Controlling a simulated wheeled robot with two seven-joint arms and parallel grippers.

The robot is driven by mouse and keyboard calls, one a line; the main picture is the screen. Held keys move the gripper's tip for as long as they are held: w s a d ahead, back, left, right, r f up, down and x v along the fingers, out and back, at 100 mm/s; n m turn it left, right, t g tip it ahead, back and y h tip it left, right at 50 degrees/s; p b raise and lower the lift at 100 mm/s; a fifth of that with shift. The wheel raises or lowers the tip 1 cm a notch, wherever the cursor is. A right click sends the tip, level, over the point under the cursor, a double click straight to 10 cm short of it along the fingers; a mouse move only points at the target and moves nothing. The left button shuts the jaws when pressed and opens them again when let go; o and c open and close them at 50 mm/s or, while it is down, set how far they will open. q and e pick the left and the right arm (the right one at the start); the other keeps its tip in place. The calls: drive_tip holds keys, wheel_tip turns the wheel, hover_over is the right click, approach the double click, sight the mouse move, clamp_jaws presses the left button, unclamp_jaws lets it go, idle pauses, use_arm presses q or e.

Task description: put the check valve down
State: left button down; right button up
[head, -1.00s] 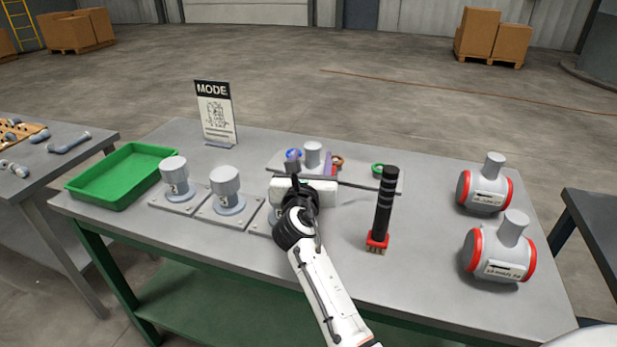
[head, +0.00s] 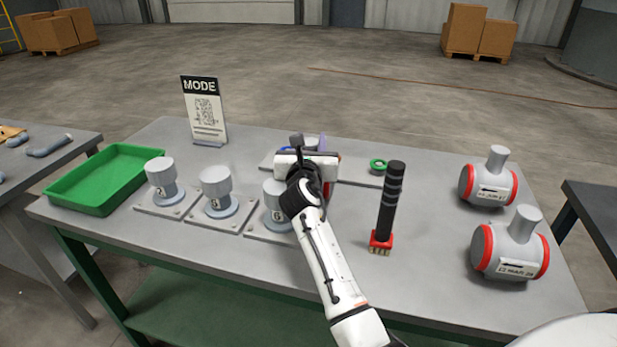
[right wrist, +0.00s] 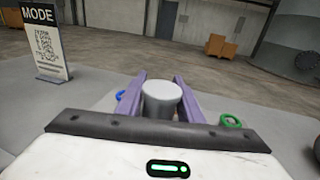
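The check valve shows as a grey cylinder top between the purple fingers in the right wrist view (right wrist: 161,98). In the head view only a small grey part of it (head: 311,142) shows beyond my right gripper (head: 306,150). The fingers lie against both sides of it and look shut on it. Its lower part is hidden, so I cannot tell whether it touches the grey plate (head: 350,178) under it. My left gripper is not in view.
A green ring (head: 378,165) lies right of my gripper. A black-handled brush (head: 390,205) stands in front. Numbered grey fittings (head: 216,190) and a green tray (head: 105,180) are left. Two red-rimmed grey canisters (head: 488,183) stand right, and a MODE sign (head: 204,110) behind.

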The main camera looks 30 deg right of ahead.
clamp_jaws()
drive_tip(key=shift+r, duration=0.15)
